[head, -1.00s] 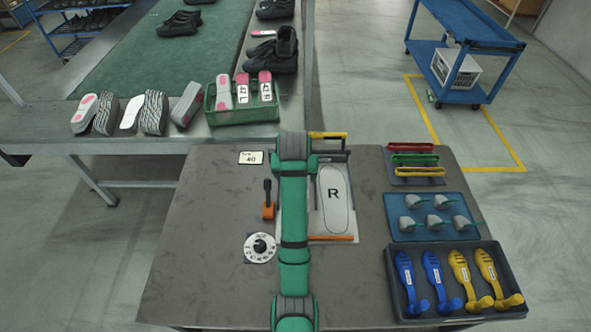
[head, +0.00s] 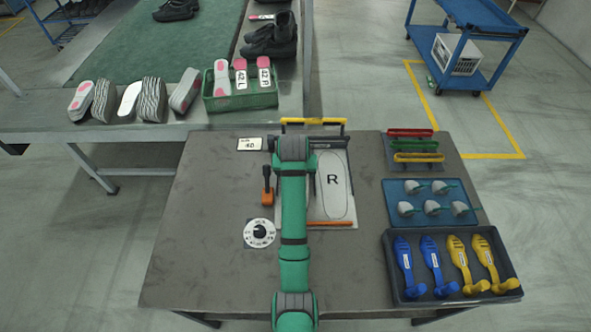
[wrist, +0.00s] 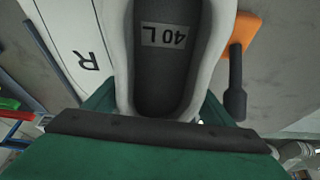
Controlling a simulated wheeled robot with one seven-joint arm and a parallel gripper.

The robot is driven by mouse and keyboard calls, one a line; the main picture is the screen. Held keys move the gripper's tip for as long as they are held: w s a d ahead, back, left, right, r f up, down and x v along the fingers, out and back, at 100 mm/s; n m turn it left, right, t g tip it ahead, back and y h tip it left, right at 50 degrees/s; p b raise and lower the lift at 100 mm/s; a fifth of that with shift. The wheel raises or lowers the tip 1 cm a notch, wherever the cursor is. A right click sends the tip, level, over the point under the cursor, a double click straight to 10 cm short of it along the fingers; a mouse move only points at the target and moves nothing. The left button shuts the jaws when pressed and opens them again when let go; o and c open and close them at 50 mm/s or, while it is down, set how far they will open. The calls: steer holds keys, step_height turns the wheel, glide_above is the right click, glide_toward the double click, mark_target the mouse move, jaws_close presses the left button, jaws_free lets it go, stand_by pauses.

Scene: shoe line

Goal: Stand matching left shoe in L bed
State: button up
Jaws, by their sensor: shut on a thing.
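My gripper (wrist: 160,112) is shut on a grey-white shoe (wrist: 207,62), which fills the middle of the wrist view. I look down into its dark opening, where a label reads 40 L. The head view shows my green arm reaching over the table fixture; my gripper and the shoe are hidden behind it there. The bed marked R (head: 335,205) is bare, and also shows in the wrist view (wrist: 75,45). The area just left of it is covered by my arm, so the L bed and any contact with the shoe cannot be seen.
An orange clamp with a dark lever (head: 267,190) stands left of my arm, above a numbered dial (head: 259,233). A card reading 40 (head: 249,144) lies behind. A yellow-handled bar (head: 314,121) crosses the fixture's back. A tray of shoe trees (head: 395,290) is at right. The table's left is clear.

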steer(key=shift+f, duration=0.2)
steer(key=o, duration=1.4)
steer(key=shift+a, duration=0.15)
steer(key=shift+r, duration=5)
